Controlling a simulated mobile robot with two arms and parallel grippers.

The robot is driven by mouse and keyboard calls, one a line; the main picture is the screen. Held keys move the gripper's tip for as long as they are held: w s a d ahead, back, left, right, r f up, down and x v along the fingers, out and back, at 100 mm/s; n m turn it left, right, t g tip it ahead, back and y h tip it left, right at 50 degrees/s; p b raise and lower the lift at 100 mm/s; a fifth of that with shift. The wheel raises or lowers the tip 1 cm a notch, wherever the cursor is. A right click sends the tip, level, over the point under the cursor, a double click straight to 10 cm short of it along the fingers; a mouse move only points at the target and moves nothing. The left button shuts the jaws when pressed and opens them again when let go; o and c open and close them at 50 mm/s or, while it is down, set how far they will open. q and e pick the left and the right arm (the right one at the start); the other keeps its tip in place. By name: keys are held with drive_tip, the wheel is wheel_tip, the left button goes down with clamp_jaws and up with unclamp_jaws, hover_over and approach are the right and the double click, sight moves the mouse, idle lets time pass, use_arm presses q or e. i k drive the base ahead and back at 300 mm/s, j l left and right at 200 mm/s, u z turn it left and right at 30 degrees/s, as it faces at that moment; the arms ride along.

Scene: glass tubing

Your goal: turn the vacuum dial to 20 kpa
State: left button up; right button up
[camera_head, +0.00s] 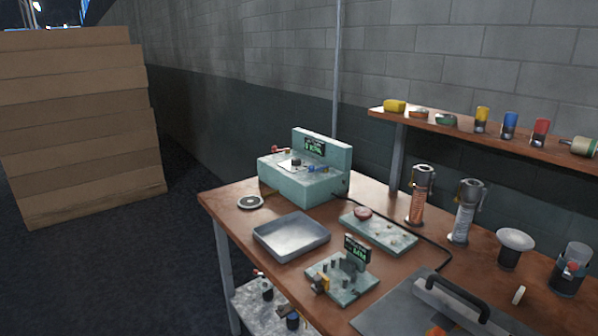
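A teal bench unit (305,188) stands at the back left of the wooden table. Its raised back panel carries a small display with green digits (314,147), too small to read. On its top are a dark round knob (296,162), a red-tipped lever and a blue part. Neither of my grippers is in view.
A dark cable crosses the table. Glass-topped holders stand at right, below a shelf (480,135). A black-handled grey lid (410,310) is in front. Stacked boxes (80,120) stand left.

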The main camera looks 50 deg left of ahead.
sight(297, 162)
drive_tip(key=u, duration=1.55)
drive_tip(key=i+j, duration=0.1)
drive_tip(key=j, duration=0.2)
drive_tip(key=i+j, duration=0.1)
drive_tip(key=j, duration=0.2)
